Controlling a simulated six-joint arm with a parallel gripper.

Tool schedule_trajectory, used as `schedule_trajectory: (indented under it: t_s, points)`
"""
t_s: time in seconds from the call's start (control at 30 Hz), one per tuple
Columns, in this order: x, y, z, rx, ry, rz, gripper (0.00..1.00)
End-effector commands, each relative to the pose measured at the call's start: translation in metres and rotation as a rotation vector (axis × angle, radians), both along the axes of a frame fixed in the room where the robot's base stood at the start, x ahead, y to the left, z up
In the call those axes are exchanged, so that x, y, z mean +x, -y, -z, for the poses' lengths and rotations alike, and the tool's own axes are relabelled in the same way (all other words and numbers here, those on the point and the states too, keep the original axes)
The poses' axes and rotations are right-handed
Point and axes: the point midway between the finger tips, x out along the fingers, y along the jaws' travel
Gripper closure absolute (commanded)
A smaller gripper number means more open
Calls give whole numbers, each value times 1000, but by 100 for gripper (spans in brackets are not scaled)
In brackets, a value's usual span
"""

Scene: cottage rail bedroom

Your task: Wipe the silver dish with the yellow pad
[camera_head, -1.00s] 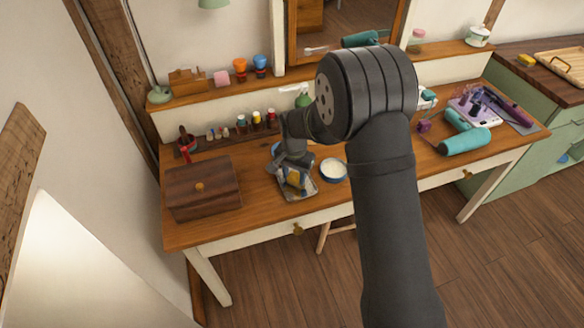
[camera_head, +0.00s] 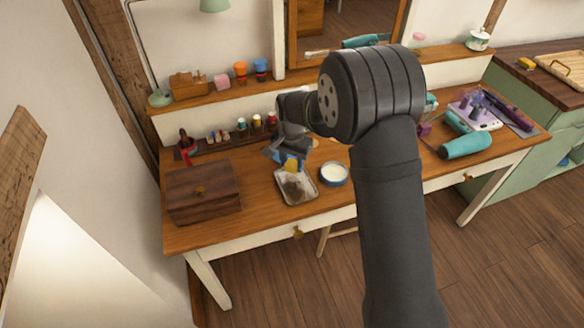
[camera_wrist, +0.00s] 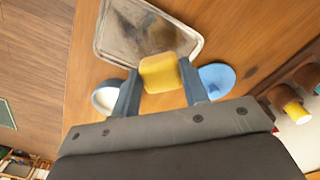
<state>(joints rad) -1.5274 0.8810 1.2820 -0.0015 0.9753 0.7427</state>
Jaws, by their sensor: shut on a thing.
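The silver dish (camera_head: 297,187) is a shallow rectangular tray on the wooden table, with dark smudges on its surface. It also shows in the wrist view (camera_wrist: 112,30), at the top. My gripper (camera_head: 290,163) is shut on the yellow pad (camera_wrist: 159,72), with one finger on each side of it. In the head view the yellow pad (camera_head: 291,166) is at the dish's far edge. In the wrist view the pad overlaps the dish's rim. I cannot tell whether it touches the dish.
A round white-filled tub (camera_head: 333,173) stands just right of the dish. A blue round thing (camera_wrist: 216,78) lies beside the gripper. A wooden box (camera_head: 202,192) stands left, and a teal hairdryer (camera_head: 465,145) lies right. Small bottles (camera_head: 257,121) line the back.

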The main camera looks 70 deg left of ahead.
Motion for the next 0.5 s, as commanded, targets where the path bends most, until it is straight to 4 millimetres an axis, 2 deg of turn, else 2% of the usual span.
schedule_trajectory:
  t_s: [0.3, 0.5]
  points:
    - [0, 0, -28, 1, 0, 0, 78]
    - [0, 0, -32, 1, 0, 0, 78]
